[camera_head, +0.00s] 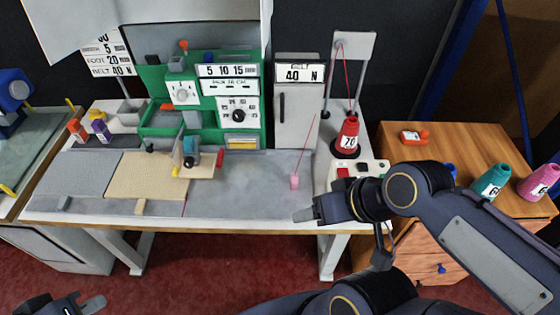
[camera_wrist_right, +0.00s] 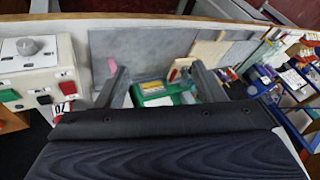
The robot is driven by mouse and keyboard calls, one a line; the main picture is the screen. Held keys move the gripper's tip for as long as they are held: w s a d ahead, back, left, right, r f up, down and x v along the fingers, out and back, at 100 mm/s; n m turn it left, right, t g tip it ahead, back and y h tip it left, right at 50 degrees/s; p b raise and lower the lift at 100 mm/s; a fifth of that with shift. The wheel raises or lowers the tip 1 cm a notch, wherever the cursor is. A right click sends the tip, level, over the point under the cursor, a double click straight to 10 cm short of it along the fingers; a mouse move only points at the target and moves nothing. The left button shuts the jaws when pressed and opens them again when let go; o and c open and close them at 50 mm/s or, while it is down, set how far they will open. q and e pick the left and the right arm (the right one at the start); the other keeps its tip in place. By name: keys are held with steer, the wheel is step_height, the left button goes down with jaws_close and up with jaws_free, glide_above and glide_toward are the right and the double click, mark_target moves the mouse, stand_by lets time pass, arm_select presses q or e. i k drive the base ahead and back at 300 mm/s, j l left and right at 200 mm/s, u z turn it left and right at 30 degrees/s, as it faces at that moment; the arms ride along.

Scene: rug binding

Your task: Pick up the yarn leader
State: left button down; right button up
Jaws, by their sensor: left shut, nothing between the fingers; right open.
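The yarn leader is a small pink tab (camera_head: 295,182) at the end of a thin red strand, standing at the right part of the grey worktop (camera_head: 250,180). In the right wrist view the pink tab (camera_wrist_right: 112,65) shows beside the tip of the left-hand finger, not midway between the fingers. My right gripper (camera_head: 306,214) is open and empty, near the worktop's front edge, on the near side of the tab. Its two fingers (camera_wrist_right: 165,85) reach up the wrist view. My left gripper (camera_head: 88,303) is shut and empty at the bottom left, partly cut off, away from the table.
A red yarn cone (camera_head: 347,135) stands behind the tab, beside a thread stand (camera_head: 351,45). A green machine with dials (camera_head: 236,112) and a presser part (camera_head: 190,155) stand left of it. The wooden cabinet (camera_head: 450,150) at right holds teal and pink cones.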

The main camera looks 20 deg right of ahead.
mark_target(295, 177)
steer(key=i+j+z, duration=0.2)
steer(key=j+z, duration=0.15)
steer(key=i+j+z, duration=0.1)
steer(key=j+z, duration=0.2)
steer(key=j, duration=0.25)
steer(key=i+j+z, duration=0.1)
steer(key=j+z, duration=0.25)
steer(key=j, duration=0.2)
